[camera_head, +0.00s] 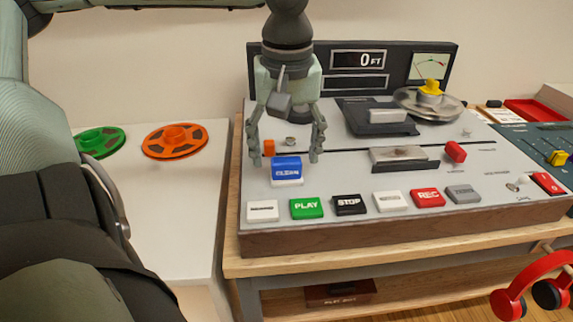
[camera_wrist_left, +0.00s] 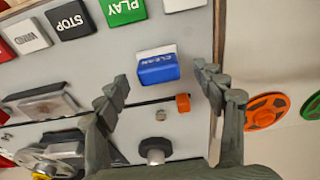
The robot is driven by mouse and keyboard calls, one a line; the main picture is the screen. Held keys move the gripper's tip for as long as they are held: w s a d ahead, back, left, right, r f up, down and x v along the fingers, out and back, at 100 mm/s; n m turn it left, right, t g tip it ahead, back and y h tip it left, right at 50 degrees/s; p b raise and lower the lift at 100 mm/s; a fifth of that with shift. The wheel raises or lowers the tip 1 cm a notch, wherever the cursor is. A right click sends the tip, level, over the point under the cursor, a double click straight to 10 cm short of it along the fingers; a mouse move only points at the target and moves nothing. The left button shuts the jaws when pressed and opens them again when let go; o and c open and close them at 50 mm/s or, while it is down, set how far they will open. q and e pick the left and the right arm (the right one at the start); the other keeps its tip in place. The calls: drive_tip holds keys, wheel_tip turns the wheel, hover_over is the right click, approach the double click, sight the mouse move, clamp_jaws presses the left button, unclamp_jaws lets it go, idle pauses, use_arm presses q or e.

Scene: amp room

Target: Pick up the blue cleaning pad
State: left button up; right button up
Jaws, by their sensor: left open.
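The blue cleaning pad (camera_head: 286,166), lettered CLEAN, sits on a white block on the grey top of the tape machine (camera_head: 340,170). It also shows in the left wrist view (camera_wrist_left: 158,72), between the two fingertips in the picture. My left gripper (camera_head: 285,157) points down with its fingers spread, one to each side of the pad in the picture. It is open and empty, and no finger visibly touches the pad. Its fingers also show in the left wrist view (camera_wrist_left: 161,77). My right gripper is not in view.
A row of buttons, including green PLAY (camera_head: 306,207) and black STOP (camera_head: 349,204), lies in front of the pad. A small orange block (camera_head: 268,147) is behind it. Green (camera_head: 100,141) and orange (camera_head: 174,141) reels lie on the white surface left. Red headphones (camera_head: 530,288) hang at right.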

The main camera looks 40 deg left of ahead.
use_arm(q)
wheel_tip(320, 180, down, 3)
drive_tip(key=shift+w+a+r, duration=0.1)
drive_tip(key=shift+w+r, duration=0.05)
drive_tip(key=shift+c, duration=0.7)
drive_tip(key=c, duration=1.1)
drive_tip(key=shift+r, duration=0.65)
wheel_tip(320, 180, up, 3)
drive_tip(key=shift+w+f, duration=0.1)
drive_tip(key=shift+f, duration=0.05)
drive_tip(key=shift+s+a+r+b, duration=0.2)
drive_tip(key=shift+s+r+b, duration=0.85)
drive_tip(key=shift+s, duration=0.9)
drive_tip(key=shift+s+a+r+b, duration=0.25)
drive_tip(key=shift+s+r+b, duration=0.85)
drive_tip(key=shift+s, duration=0.9)
drive_tip(key=shift+s+a+r+b, duration=0.2)
drive_tip(key=shift+s+r+b, duration=0.55)
drive_tip(key=shift+s+r, duration=0.9)
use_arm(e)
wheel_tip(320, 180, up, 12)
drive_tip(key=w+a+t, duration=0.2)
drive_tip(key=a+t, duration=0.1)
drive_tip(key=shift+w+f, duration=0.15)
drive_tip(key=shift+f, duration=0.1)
use_arm(q)
drive_tip(key=shift+s+f, duration=0.3)
